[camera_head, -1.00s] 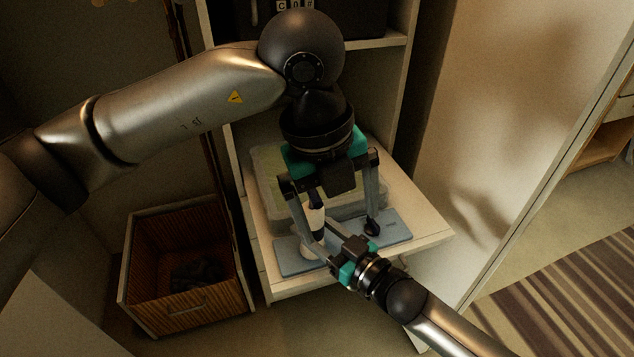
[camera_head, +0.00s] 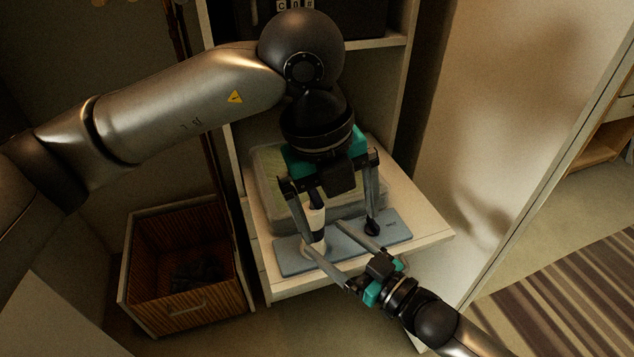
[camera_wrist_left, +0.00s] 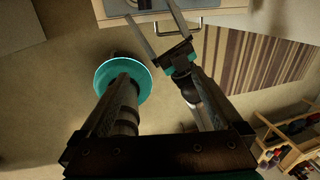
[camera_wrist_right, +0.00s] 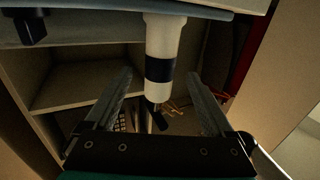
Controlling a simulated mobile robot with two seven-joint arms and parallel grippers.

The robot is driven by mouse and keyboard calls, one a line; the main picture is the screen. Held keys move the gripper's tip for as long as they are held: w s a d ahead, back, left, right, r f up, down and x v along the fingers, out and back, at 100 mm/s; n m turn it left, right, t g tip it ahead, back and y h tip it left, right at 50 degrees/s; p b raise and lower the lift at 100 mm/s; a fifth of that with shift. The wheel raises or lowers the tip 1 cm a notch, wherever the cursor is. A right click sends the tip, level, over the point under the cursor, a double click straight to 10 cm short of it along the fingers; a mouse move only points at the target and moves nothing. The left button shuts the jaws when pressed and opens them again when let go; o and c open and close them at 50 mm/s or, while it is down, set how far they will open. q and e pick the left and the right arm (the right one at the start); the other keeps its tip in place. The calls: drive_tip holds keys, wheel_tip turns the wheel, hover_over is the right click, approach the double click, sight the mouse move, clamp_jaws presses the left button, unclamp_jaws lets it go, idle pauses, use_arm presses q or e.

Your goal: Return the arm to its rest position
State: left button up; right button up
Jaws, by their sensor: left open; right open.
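A white cylinder with a black band (camera_head: 316,218) stands on a blue-grey mat (camera_head: 290,262) on the pulled-out shelf. It also shows in the right wrist view (camera_wrist_right: 162,40), beyond and between the fingers. My right gripper (camera_head: 322,236) comes from the lower right and is open, its fingertips near the cylinder. From the head view I cannot tell whether they touch it. My left gripper (camera_head: 342,231) hangs above the mat, open, with nothing seen held. Its arm reaches in from the left across the cabinet. The left wrist view shows the right gripper (camera_wrist_left: 165,35).
A clear container (camera_head: 262,178) sits behind the mat, partly hidden by my left gripper. A wooden box (camera_head: 200,318) with dark items stands on the floor at the left. A tall pale panel (camera_head: 500,110) rises at the right, with a striped rug (camera_head: 570,290) beyond.

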drive_tip(key=v, duration=0.6)
drive_tip(key=shift+s+d, duration=0.25)
drive_tip(key=shift+s, duration=0.05)
